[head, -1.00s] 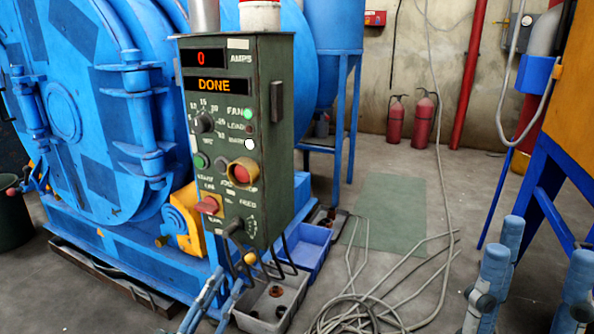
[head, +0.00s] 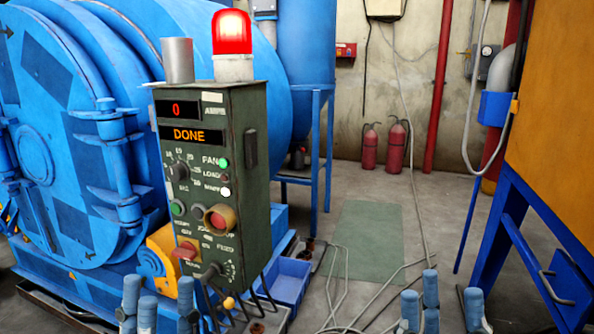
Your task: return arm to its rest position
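My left gripper (head: 164,306) shows at the bottom left, in front of the blue machine and below the control box. Its blue-grey fingers point up and stand apart with nothing between them. My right gripper (head: 451,308) shows at the bottom right over the floor, its fingers also apart and empty. Both are cut off by the lower picture edge. The green control box (head: 237,135) reads "0" amps and "DONE". Its green fan lamp (head: 223,163) and the red beacon (head: 232,32) on top are lit. Neither gripper visibly touches the box.
The large blue drum machine (head: 60,130) fills the left. Blue bins (head: 290,278) and loose cables (head: 338,290) lie below the box. An orange cabinet on a blue frame (head: 490,240) stands right. Fire extinguishers (head: 397,148) stand by the wall.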

